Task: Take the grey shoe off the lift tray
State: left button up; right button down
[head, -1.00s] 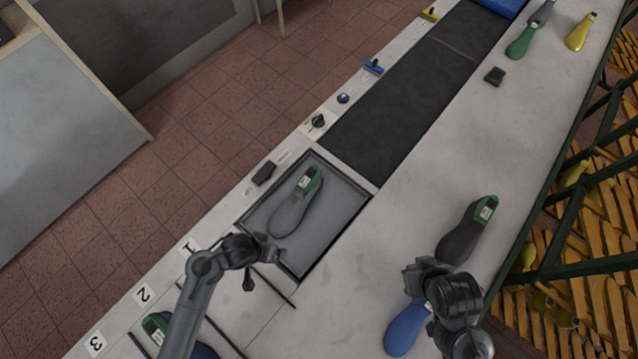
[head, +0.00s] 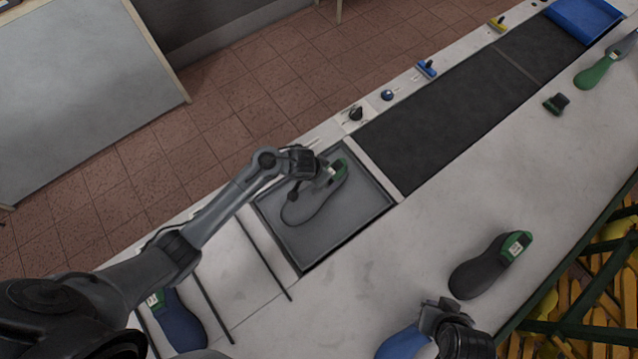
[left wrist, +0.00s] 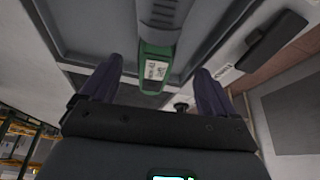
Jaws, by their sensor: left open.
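The grey shoe (head: 312,206), a last with a green heel end and white label, lies on the dark grey lift tray (head: 290,246). My left gripper (head: 326,172) is above the shoe's green end. In the left wrist view the gripper (left wrist: 157,82) is open, its dark purple fingers apart. The shoe's green end (left wrist: 156,72) shows between and beyond them, and I see no contact. My right gripper (head: 432,318) is low over a blue shoe (head: 398,345), partly covering it; its fingers are not clear.
A black shoe with a green end (head: 482,268) lies on the right of the counter. Another blue shoe (head: 182,322) lies in a lane at the lower left. A dark belt (head: 440,125) runs to a blue tray (head: 575,22). A dark block (left wrist: 270,42) sits beside the tray.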

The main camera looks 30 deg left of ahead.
pick_arm(q)
jog(key=shift+d+b+x, duration=0.1)
jog(key=shift+b+x, duration=0.1)
jog(key=shift+x, duration=1.3)
jog(key=shift+d+b+x, duration=0.15)
jog(key=shift+b+x, duration=0.05)
jog(key=shift+x, duration=1.25)
jog(key=shift+s, duration=0.1)
grip_shut()
jog(key=shift+r, duration=0.15)
